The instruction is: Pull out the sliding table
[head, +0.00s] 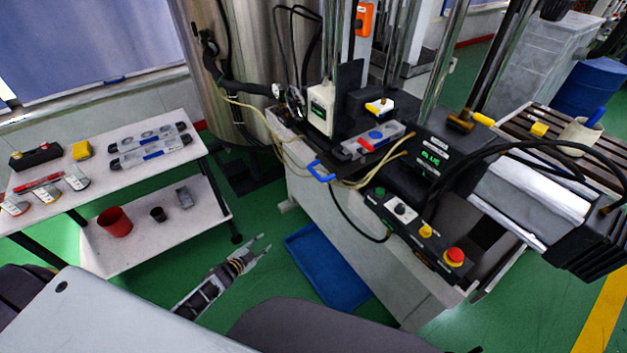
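The sliding table is the grey plate (375,141) on the machine bench at the centre, with a blue round piece and a red piece on top. A blue loop handle (320,171) sticks out at its front left end, over the bench edge. My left gripper (264,244) is low in front of the bench, left of and below the handle in the picture. Its two fingers are spread and empty, and it is apart from the handle. My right gripper is out of view.
A control box with a red button (454,257) stands on the bench front. Yellowish cables hang near the handle. A blue tray (326,265) lies on the green floor. A white two-level table (112,212) with tools and cups stands at left.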

